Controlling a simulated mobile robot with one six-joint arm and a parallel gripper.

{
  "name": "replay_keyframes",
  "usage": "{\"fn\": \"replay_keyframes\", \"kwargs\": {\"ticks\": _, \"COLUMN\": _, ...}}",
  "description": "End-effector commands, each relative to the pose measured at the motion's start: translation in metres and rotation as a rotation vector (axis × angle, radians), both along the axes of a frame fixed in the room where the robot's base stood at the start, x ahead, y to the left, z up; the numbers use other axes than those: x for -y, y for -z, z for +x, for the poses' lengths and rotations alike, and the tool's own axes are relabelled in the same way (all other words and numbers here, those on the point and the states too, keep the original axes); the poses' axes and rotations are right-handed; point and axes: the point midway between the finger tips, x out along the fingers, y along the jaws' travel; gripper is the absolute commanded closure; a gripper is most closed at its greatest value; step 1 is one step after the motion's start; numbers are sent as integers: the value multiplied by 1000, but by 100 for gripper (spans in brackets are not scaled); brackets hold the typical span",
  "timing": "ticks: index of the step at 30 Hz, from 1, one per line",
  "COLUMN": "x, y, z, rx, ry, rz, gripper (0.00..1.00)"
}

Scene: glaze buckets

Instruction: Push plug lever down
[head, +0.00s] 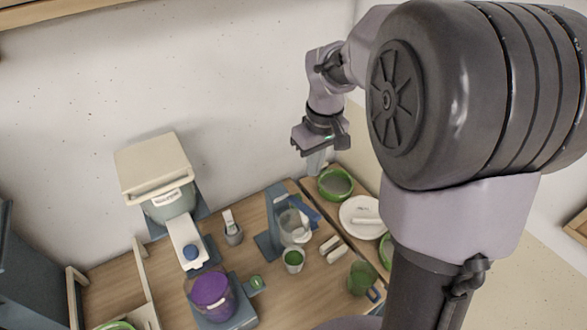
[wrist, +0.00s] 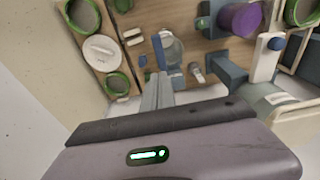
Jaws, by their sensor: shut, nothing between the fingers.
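A blue lever (head: 305,207) slants at the top of a blue-grey stand (head: 268,243) that holds a clear jar (head: 293,226). I take it for the plug lever, though no label shows. In the wrist view a blue bar (wrist: 158,52), likely the same lever, lies beside the clear jar (wrist: 173,50), just beyond my fingertips. My gripper (head: 317,162) is shut and empty, pointing down above and behind the stand near the wall. Its closed fingers also show in the wrist view (wrist: 158,90). I see no contact with the lever.
A purple container (head: 211,292) sits in front.

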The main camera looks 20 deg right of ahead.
Motion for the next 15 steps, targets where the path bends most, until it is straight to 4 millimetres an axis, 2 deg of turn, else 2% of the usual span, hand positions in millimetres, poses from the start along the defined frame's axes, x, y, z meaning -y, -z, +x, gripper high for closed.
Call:
{"fn": "replay_keyframes", "kwargs": {"ticks": 8, "x": -1, "y": 9, "z": 0, "rx": -2, "ry": 1, "rz": 1, "gripper": 100}}
{"fn": "replay_keyframes", "kwargs": {"ticks": 15, "x": -2, "y": 57, "z": 5, "rx": -3, "ry": 1, "rz": 1, "gripper": 100}}
